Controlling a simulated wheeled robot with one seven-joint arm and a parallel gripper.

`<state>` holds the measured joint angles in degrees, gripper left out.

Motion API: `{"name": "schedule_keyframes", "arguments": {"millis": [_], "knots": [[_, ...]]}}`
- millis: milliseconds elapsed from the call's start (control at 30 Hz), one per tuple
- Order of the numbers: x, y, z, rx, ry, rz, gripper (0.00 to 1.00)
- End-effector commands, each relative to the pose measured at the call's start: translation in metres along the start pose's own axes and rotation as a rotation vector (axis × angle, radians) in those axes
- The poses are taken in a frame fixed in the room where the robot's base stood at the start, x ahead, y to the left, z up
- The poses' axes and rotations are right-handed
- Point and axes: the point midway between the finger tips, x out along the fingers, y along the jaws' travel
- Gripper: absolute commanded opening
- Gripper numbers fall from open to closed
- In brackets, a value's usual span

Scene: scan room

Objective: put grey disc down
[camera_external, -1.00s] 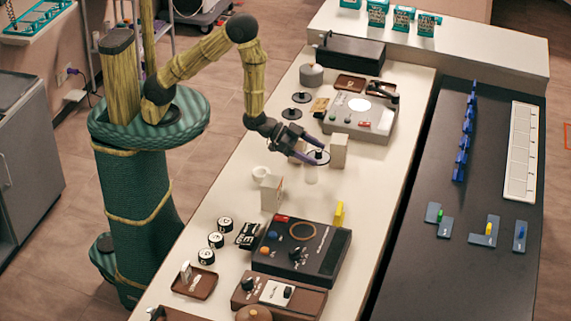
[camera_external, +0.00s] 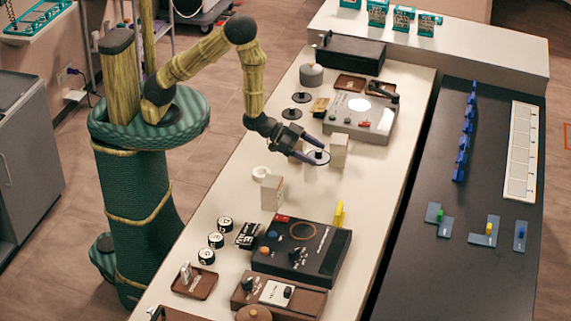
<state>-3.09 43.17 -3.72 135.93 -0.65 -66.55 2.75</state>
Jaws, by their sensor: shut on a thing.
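The grey disc (camera_external: 318,158), with a small dark knob on top, is between the tips of my gripper (camera_external: 313,157). My gripper reaches in from the left with its purple fingers shut on the disc. The disc is at the middle of the white table (camera_external: 350,190), just left of a cream box (camera_external: 339,150). Whether it touches the tabletop is hard to tell at this size. Two similar dark discs with knobs, a farther one (camera_external: 302,97) and a nearer one (camera_external: 291,114), lie on the table behind my gripper.
A grey device (camera_external: 360,120) with a lit round window stands behind. A white ring (camera_external: 260,172), another pale box (camera_external: 272,192) and a yellow piece (camera_external: 339,214) stand nearer. A black control box (camera_external: 301,246) lies in front. Some bare table is right of the disc.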

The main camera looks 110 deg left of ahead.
Motion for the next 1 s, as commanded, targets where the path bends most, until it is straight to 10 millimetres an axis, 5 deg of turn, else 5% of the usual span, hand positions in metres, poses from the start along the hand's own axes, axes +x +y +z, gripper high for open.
{"name": "schedule_keyframes", "arguments": {"millis": [733, 1000], "knots": [[0.000, -0.002, 0.000, 0.000, 0.000, -0.001, 0.49], [0.002, -0.035, 0.005, 0.007, 0.000, 0.016, 0.49]]}}
